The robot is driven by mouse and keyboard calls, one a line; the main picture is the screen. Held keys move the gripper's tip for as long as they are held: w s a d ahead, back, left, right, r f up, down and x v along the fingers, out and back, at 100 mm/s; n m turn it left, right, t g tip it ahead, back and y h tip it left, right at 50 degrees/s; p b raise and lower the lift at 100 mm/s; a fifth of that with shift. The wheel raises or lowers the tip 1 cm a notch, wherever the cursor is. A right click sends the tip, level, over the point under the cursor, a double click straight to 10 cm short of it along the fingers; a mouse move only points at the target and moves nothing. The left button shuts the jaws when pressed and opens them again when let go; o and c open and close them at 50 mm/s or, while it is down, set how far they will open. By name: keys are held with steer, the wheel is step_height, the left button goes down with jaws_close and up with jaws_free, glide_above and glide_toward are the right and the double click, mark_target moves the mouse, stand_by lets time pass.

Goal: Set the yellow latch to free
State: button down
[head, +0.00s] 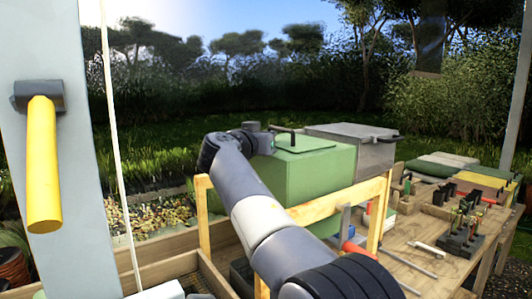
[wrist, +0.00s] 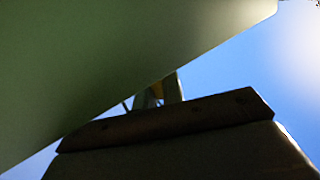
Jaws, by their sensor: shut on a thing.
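A yellow handle (head: 43,170) hangs straight down from a dark block on the pale post at the left of the head view. It looks like the yellow latch. My arm reaches up and left, and its far end is by the left side of the green box (head: 308,180), well right of that handle in the picture. My gripper's fingertips do not show clearly in the head view. In the wrist view my gripper (wrist: 158,92) is mostly hidden behind a dark bar. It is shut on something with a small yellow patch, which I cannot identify.
A large green surface (wrist: 110,50) fills the upper left of the wrist view, very close. A grey box (head: 350,148) stands behind the green box. A wooden bench (head: 415,235) at the right holds tools, small pots and trays. A wooden rail (head: 335,200) crosses before the green box.

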steer(key=shift+n+t+y+b, duration=0.85)
steer(key=shift+n+y, duration=0.55)
steer(key=shift+y, duration=0.6)
steer(key=shift+a+y, duration=0.1)
steer(key=shift+y, duration=0.2)
steer(key=c, duration=1.5)
jaws_free()
steer(key=s+b, duration=0.1)
steer(key=s, duration=0.2)
steer(key=s+a+b, duration=0.1)
steer(key=s+b, duration=0.1)
steer(key=s, duration=0.2)
steer(key=s+a+b, duration=0.1)
steer(key=s, duration=0.2)
steer(key=shift+s, duration=0.3)
